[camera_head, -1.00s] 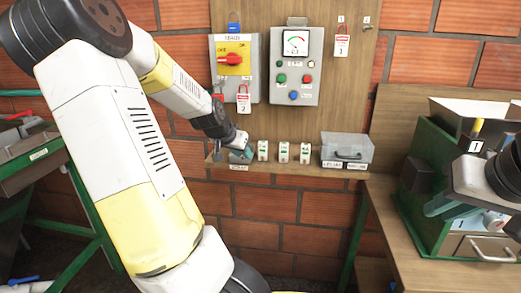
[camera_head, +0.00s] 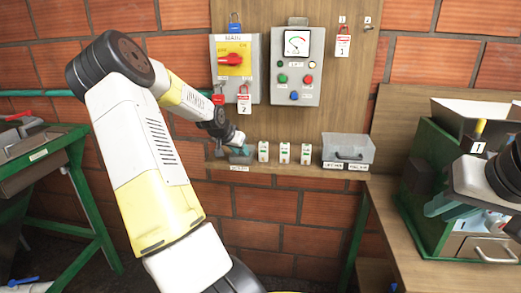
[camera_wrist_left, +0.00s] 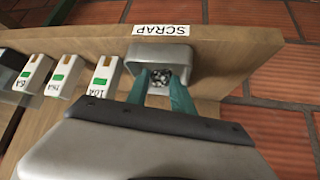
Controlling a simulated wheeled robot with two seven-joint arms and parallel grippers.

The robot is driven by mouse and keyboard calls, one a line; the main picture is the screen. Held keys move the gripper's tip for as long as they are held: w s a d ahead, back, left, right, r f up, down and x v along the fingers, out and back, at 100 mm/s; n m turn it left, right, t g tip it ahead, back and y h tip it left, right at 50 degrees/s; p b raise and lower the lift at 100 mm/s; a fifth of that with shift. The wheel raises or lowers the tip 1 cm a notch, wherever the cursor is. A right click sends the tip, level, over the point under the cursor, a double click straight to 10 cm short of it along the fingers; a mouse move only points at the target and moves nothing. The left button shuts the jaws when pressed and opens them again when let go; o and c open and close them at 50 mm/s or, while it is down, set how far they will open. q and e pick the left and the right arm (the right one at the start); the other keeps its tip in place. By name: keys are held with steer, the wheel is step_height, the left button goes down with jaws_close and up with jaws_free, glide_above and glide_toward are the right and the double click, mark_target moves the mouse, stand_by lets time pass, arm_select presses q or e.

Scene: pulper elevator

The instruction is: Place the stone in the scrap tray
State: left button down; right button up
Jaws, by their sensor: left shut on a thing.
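A small dark, speckled stone (camera_wrist_left: 158,77) shows between the teal fingers of my left gripper (camera_wrist_left: 160,84) in the left wrist view. The gripper is shut on it. The stone is at the mouth of the grey scrap tray (camera_wrist_left: 176,53), under the "SCRAP" label; whether it touches the tray floor cannot be told. In the head view the left gripper (camera_head: 237,149) is at the scrap tray (camera_head: 241,159) on the wall shelf, and the stone is hidden. My right gripper (camera_head: 442,206) is partly in view at the right; its opening is unclear.
Above are a red-handled switch box (camera_head: 236,70) and a gauge panel (camera_head: 296,68). A green cabinet (camera_head: 428,190) stands at right, a green-framed bench (camera_head: 45,160) at left.

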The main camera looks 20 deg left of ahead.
arm_select(q)
steer(key=shift+f, duration=0.25)
steer(key=c, duration=1.4)
jaws_free()
steer(key=shift+o, duration=0.2)
